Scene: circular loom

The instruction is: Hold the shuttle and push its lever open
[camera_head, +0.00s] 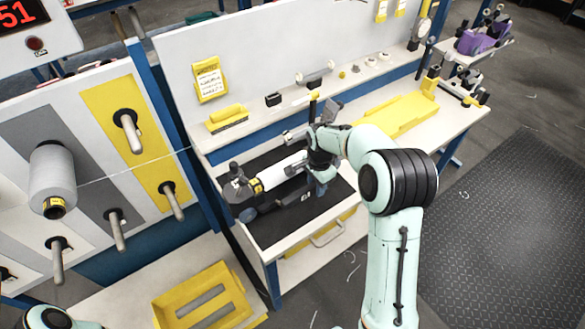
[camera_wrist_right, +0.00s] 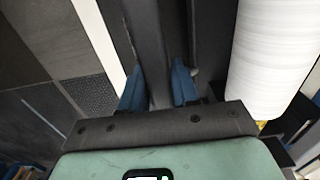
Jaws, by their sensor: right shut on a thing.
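The shuttle (camera_head: 238,187) lies on a black mat (camera_head: 277,229) on the workbench, with a dark, knobbed end on the left. A white bobbin (camera_head: 283,172) with a yellow band sits along it. My right gripper (camera_head: 318,176) is over the right part of the shuttle and partly hides it. In the right wrist view, its blue fingers (camera_wrist_right: 157,85) stand on both sides of a dark bar (camera_wrist_right: 152,40), shut on it. The white bobbin (camera_wrist_right: 275,55) is just right of them. I cannot tell whether the bar is the lever. My left gripper is out of view.
A yellow tray (camera_head: 402,114) lies on the bench to the right. A shelf behind holds a yellow block (camera_head: 226,117) and small parts. A peg rack with a grey spool (camera_head: 53,178) stands left. A yellow bin (camera_head: 240,297) is below at the front.

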